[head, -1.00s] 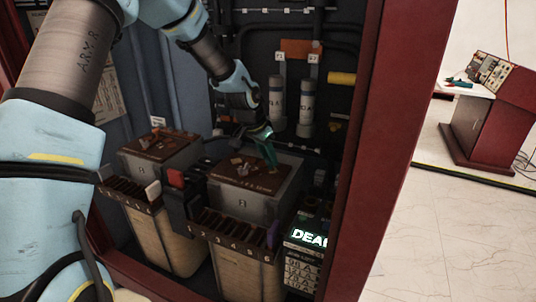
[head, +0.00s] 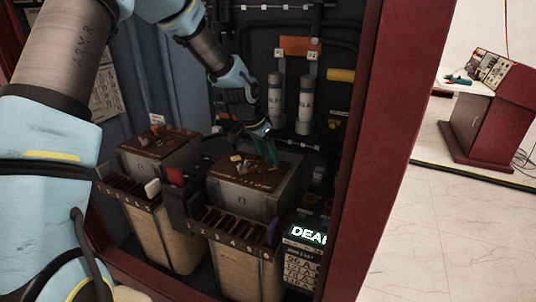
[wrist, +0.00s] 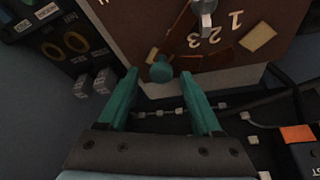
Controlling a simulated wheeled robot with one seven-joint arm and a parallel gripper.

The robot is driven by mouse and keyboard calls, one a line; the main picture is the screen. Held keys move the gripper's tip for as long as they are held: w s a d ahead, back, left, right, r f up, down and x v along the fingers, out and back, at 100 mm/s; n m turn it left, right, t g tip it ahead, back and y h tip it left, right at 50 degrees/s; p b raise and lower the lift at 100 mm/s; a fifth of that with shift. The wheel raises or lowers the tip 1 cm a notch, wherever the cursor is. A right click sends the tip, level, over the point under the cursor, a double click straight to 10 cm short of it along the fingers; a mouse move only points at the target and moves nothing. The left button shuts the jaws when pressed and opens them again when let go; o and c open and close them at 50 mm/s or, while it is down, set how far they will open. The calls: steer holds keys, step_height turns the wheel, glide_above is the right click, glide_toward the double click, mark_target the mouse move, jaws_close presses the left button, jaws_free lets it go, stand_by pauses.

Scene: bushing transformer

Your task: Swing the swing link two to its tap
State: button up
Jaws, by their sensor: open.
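My gripper (head: 270,150) is over the back right edge of the brown top (head: 255,174) of the right transformer box, marked 2. In the wrist view, my gripper (wrist: 160,74) is open, with its two teal fingers apart. A small teal knob (wrist: 161,72) shows between the fingertips, near the board's edge; I cannot tell whether they touch it. The brown board (wrist: 135,22) bears the numbers 1, 2 and 3. A thin bar runs from near the knob towards the board's middle, beside a silver post (wrist: 205,15). I cannot tell for sure which part is swing link two.
The left transformer box (head: 158,150) stands beside the right one. Two grey cylinders (head: 306,100) are on the back wall behind my gripper. A lit display (head: 306,235) is at the front right. The red cabinet frame (head: 375,150) bounds the right side.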

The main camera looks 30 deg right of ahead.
mark_target(256, 175)
steer(key=b+v, duration=0.1)
steer(key=v, duration=0.9)
steer(key=shift+r+b, duration=0.15)
steer(key=shift+b, duration=0.15)
steer(key=shift+a, duration=0.1)
steer(key=a+f+n+y, duration=0.2)
steer(key=a+n, duration=0.4)
steer(key=a, duration=1.3)
steer(key=s+a+f+n+y, duration=0.1)
steer(key=s+a+n, duration=0.3)
steer(key=a, duration=0.5)
steer(key=s+a+n+y, duration=0.1)
steer(key=s+a+n, duration=0.3)
steer(key=a, duration=0.4)
steer(key=shift+s+a+f, duration=0.4)
steer(key=shift+s, duration=0.45)
